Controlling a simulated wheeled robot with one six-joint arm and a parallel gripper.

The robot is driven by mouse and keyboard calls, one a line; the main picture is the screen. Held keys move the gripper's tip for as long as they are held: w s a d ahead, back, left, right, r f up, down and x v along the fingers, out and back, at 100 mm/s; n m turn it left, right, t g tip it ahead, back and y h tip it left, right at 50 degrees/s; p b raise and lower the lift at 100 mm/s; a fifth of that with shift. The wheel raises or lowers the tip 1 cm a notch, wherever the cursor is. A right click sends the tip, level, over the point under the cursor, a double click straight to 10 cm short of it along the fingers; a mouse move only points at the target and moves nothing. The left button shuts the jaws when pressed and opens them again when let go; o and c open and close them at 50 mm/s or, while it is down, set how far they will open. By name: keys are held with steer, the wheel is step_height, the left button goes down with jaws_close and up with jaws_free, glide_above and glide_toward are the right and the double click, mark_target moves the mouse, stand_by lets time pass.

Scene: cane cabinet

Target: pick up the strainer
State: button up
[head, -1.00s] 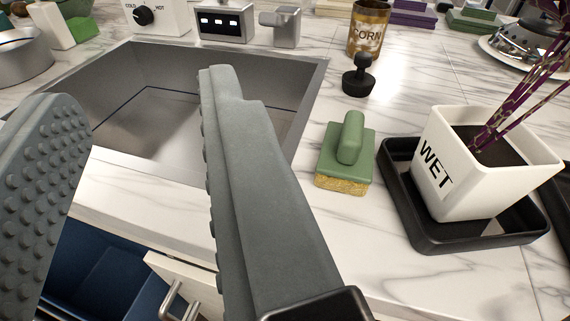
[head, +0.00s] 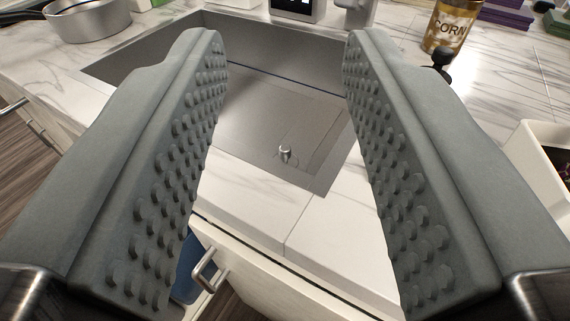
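My gripper (head: 285,42) is open and empty, with two grey studded fingers over the near side of the sink. Between the fingers, on the floor of the steel sink (head: 165,62), a small metal knob (head: 286,152) stands on a squarish plate or recess. This may be the strainer, but I cannot tell for sure. The knob is apart from both fingers. The right finger hides part of the sink's right side.
A metal pan (head: 88,20) stands at the back left. A gold corn can (head: 449,27) and a black knobbed object (head: 441,57) stand right of the sink. An open drawer front (head: 270,275) juts out below the counter.

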steer(key=shift+o, duration=1.3)
steer(key=shift+w, duration=0.1)
steer(key=n+g, duration=0.5)
steer(key=g, duration=1.2)
glide_above(285, 147)
step_height(285, 147, down, 12)
steer(key=f, duration=1.1)
steer(key=shift+w+f, duration=0.25)
steer(key=shift+f, duration=0.1)
steer(key=shift+s+f, duration=0.15)
steer(key=shift+f, duration=1.3)
steer(key=shift+s+f, duration=0.1)
steer(key=shift+f, duration=1.3)
jaws_close()
